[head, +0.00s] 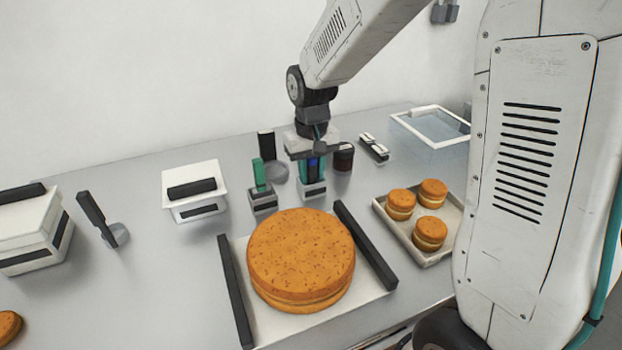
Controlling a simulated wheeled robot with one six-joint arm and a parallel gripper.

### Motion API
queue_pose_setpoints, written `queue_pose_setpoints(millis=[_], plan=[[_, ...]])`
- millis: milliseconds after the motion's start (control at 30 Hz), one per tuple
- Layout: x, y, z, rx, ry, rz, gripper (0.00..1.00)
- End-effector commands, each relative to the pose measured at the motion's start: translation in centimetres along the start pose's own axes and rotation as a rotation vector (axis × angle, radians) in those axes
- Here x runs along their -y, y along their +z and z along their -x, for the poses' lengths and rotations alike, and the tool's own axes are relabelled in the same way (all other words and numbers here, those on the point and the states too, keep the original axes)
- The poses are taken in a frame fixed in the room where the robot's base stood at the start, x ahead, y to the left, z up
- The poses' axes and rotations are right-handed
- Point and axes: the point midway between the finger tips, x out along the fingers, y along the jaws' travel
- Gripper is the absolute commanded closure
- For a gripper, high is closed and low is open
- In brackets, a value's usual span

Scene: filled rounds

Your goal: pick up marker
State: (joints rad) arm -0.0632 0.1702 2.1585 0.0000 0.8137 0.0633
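My gripper (312,170) points straight down at the back middle of the counter. To the left, a green upright piece (259,175) stands in a similar holder (263,201).
A large filled round cake (301,258) lies on a tray (372,283) in front of my gripper. Small filled rounds (430,232) sit on a tray at right. A dark jar (343,158) stands close right of the gripper. A white lidded box (193,188) stands left.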

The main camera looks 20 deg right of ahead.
Motion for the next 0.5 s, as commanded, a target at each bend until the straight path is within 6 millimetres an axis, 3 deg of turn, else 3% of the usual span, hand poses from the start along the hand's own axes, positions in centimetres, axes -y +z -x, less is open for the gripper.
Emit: queue_pose_setpoints(millis=[267,367,500], plan=[[-0.01,-0.01,-0.45,-0.001,0.000,0.000,0.73],[-0.01,-0.02,-0.44,-0.001,0.000,0.000,0.98],[0.00,-0.02,-0.43,-0.001,0.000,0.000,1.00]])
